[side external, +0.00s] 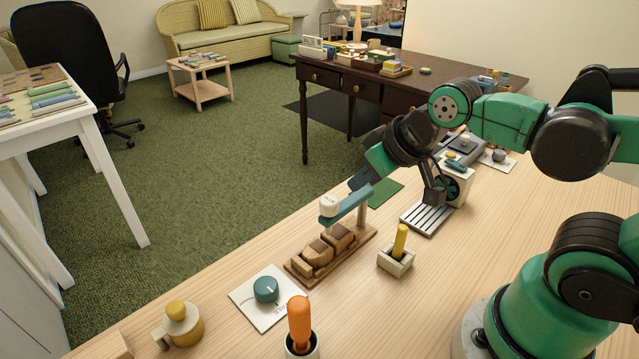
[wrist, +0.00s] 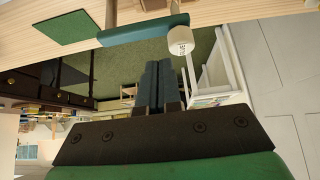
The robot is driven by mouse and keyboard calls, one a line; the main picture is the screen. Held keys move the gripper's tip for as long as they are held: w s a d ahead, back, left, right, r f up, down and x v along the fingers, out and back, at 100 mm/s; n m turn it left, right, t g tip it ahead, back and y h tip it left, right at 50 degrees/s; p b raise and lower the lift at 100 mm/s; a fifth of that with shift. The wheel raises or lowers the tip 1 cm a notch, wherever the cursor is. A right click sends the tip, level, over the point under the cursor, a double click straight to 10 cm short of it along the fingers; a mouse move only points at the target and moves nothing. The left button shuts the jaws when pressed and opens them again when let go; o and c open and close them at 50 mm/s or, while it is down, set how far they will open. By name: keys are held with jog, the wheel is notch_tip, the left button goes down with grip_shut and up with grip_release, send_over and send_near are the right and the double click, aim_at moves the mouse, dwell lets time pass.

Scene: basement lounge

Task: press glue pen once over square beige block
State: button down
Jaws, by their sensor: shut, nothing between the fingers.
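In the side view a wooden tray (side external: 297,282) holds several tan wooden blocks (side external: 341,236); which one is the square beige block I cannot tell. A teal arm (side external: 352,205) on a post reaches over the tray and carries a white cylinder (side external: 328,206) with dark lettering too small to read. The teal arm (wrist: 142,29) and white cylinder (wrist: 180,40) also show in the wrist view. A yellow pen-like stick (side external: 401,240) stands in a beige square holder (side external: 396,262); whether it is the glue pen is unclear. My gripper (side external: 357,183) is shut and empty, just behind the teal arm; its fingertips (wrist: 158,66) show together in the wrist view.
A teal knob on a white plate (side external: 268,313), an orange-handled tool (side external: 299,320) in a cup, and a yellow-topped jar (side external: 182,324) stand at the front. A slotted grey tray (side external: 427,219) belongs to a machine behind. A green mat (side external: 381,192) lies near the table's far edge.

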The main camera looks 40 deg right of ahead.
notch_tip(320, 180, up, 8)
jog(key=m+t+y, duration=0.1)
jog(key=m+t, duration=0.1)
jog(key=m, duration=0.6)
send_over(333, 203)
jog(key=shift+f, duration=4.35)
jog(key=shift+f, duration=0.15)
jog(key=shift+f, duration=0.3)
